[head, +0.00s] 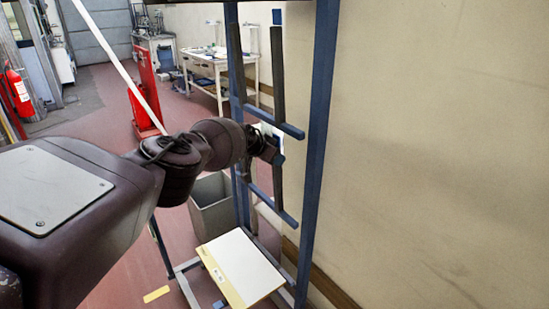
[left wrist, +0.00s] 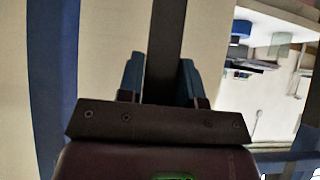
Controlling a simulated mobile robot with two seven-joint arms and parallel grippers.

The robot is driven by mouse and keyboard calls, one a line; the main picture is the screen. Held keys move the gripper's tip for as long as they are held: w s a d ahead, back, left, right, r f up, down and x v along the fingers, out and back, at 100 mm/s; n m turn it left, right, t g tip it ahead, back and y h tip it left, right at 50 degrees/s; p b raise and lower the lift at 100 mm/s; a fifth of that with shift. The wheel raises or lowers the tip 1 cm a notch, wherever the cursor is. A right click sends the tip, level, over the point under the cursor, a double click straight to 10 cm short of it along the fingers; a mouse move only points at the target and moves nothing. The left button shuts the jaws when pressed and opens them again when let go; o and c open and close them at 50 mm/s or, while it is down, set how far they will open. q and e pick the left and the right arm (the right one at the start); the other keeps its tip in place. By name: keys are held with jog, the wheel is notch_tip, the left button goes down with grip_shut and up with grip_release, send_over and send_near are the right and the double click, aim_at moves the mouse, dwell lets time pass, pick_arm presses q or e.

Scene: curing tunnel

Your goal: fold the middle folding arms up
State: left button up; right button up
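The blue rack (head: 318,120) stands beside the right wall. Two short blue arms, an upper one (head: 278,123) and a lower one (head: 274,207), stick out slantwise at its middle. A dark bar (head: 278,75) runs along them; it also crosses the left wrist view (left wrist: 166,45). My left gripper (head: 270,148) is at this bar between the two arms. In the left wrist view its fingers (left wrist: 163,80) sit close on both sides of the bar, with no clear gap, so it looks shut on it. My right gripper is not in view.
A pale board (head: 242,268) lies low on the rack. A grey bin (head: 212,205) stands behind it. A red stand (head: 145,90), a white workbench (head: 205,65) and a fire extinguisher (head: 19,92) are farther back. The wall (head: 440,150) is close on the right.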

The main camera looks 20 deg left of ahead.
pick_arm(q)
jog(key=shift+o, duration=1.1)
jog(key=shift+w+d, duration=0.15)
jog(key=shift+d, duration=0.05)
jog(key=shift+o, duration=0.7)
pick_arm(e)
jog(key=shift+w+r, duration=0.1)
jog(key=shift+w, duration=0.2)
pick_arm(q)
jog(key=shift+a, duration=0.1)
jog(key=shift+s+a+r+p, duration=0.3)
jog(key=shift+r+p, duration=0.15)
jog(key=shift+p, duration=0.15)
jog(key=p+v, duration=0.1)
jog(key=v, duration=0.8)
jog(key=shift+s+p, duration=0.3)
jog(key=shift+p, duration=0.1)
pick_arm(e)
jog(key=shift+s+d+r, duration=0.1)
jog(key=shift+s+r, duration=0.55)
pick_arm(q)
jog(key=shift+r, duration=0.1)
